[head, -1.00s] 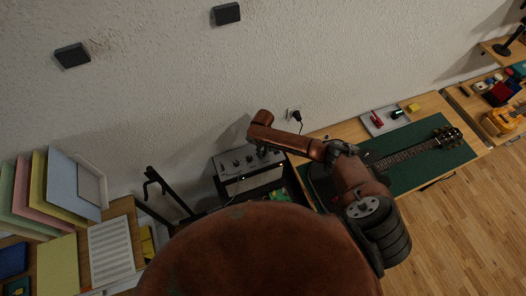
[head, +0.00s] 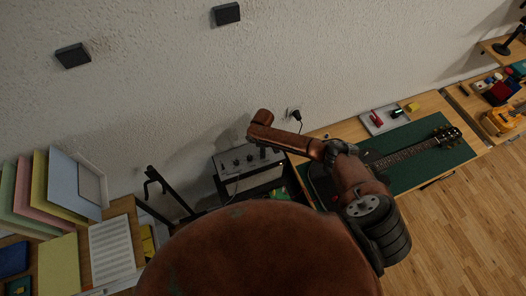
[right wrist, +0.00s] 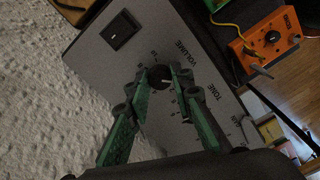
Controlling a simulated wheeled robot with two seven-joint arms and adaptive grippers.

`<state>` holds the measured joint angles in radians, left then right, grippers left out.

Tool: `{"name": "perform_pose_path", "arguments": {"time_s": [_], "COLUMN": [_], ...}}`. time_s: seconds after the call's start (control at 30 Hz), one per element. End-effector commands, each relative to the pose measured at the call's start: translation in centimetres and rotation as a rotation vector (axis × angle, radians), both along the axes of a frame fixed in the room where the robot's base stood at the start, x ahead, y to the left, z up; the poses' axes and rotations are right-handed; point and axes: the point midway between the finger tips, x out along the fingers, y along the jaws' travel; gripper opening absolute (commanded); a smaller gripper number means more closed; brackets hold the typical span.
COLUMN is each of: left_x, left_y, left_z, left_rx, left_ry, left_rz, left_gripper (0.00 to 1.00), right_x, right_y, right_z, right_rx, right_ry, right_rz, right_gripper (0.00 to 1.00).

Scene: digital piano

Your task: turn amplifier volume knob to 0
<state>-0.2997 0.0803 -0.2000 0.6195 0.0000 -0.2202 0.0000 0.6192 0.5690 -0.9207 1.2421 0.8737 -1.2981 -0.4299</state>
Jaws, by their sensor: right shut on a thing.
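The amplifier (head: 228,166) stands against the wall in the head view, its control panel facing up. In the right wrist view its grey panel (right wrist: 150,40) carries the words VOLUME and TONE. The dark volume knob (right wrist: 160,76) sits beside the VOLUME label, with a small light mark near it. My right gripper (right wrist: 162,74) is shut on this knob, one green finger on each side. The exact pointer setting is too small to read. In the head view my right gripper (head: 264,152) is small and dark at the panel's right part. My left gripper is not in view.
A black rocker switch (right wrist: 122,29) is on the panel. An orange pedal (right wrist: 270,42) with a yellow cable lies beside the amplifier. A guitar (head: 395,160) lies on a green mat to the right. A black stand (head: 168,190) is left of the amplifier.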

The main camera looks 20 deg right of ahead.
Motion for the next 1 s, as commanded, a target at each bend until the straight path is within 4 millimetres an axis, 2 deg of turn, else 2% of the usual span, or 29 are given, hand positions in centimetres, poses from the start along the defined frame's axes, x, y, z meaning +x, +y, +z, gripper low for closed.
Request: {"name": "perform_pose_path", "arguments": {"time_s": [0.63, 0.67, 0.9, 1.0], "left_x": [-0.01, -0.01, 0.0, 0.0], "left_y": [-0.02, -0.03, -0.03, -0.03], "left_z": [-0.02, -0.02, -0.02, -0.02], "left_rx": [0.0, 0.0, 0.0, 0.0], "left_ry": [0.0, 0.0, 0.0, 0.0], "left_rz": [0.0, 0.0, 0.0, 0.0], "left_gripper": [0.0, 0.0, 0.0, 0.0], "right_x": [0.09, 0.09, 0.05, 0.04], "right_y": [0.15, 0.15, 0.1, 0.07], "right_z": [0.07, 0.07, 0.04, 0.03], "right_rx": [0.002, 0.002, 0.002, 0.002], "right_ry": [-0.002, -0.002, -0.001, -0.001], "right_rz": [0.053, 0.053, 0.051, 0.051], "right_gripper": [0.0, 0.22, 0.39, 0.39]}}
